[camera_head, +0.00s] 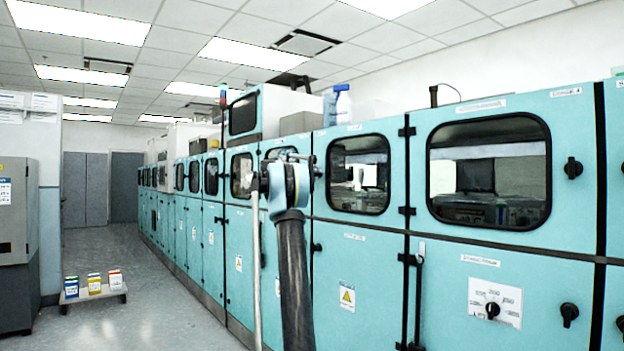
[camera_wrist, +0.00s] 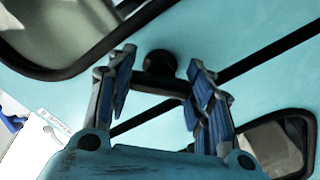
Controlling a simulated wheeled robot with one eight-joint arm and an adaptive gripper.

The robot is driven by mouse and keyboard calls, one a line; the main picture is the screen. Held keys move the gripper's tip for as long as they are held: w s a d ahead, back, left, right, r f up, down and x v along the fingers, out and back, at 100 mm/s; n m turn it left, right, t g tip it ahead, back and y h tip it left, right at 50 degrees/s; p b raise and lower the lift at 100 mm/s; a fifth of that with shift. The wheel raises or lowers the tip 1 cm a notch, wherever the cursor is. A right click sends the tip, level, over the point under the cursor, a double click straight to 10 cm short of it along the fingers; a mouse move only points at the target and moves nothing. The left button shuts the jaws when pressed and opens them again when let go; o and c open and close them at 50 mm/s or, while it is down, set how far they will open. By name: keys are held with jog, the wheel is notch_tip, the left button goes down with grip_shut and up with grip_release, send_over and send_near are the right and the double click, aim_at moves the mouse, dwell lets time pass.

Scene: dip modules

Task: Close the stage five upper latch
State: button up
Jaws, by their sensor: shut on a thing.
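My gripper (camera_wrist: 160,80) has its two blue-padded fingers on either side of a black latch (camera_wrist: 158,66) on a teal door panel. It is shut on the latch's handle, which lies between the fingers. The latch's round hub touches the panel. In the head view my gripper (camera_head: 287,158) is up against the upper row of teal doors, and my arm hides the latch there. I cannot read a stage number by this latch.
A windowed upper door (camera_head: 359,174) and a larger one (camera_head: 488,172) lie to the right. Other black latches (camera_head: 573,168) show on the panels. A small stand with coloured boxes (camera_head: 94,285) is on the floor at left. The aisle floor (camera_head: 135,262) is otherwise clear.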

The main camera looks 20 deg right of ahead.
jog(key=n, duration=0.4)
jog(key=shift+w+a+n, duration=0.15)
jog(key=shift+n, duration=0.15)
jog(key=n, duration=0.4)
jog(key=shift+n, duration=0.4)
jog(key=shift+f, duration=0.1)
jog(key=o, duration=1.1)
jog(key=shift+c, duration=0.2)
jog(key=v, duration=1.2)
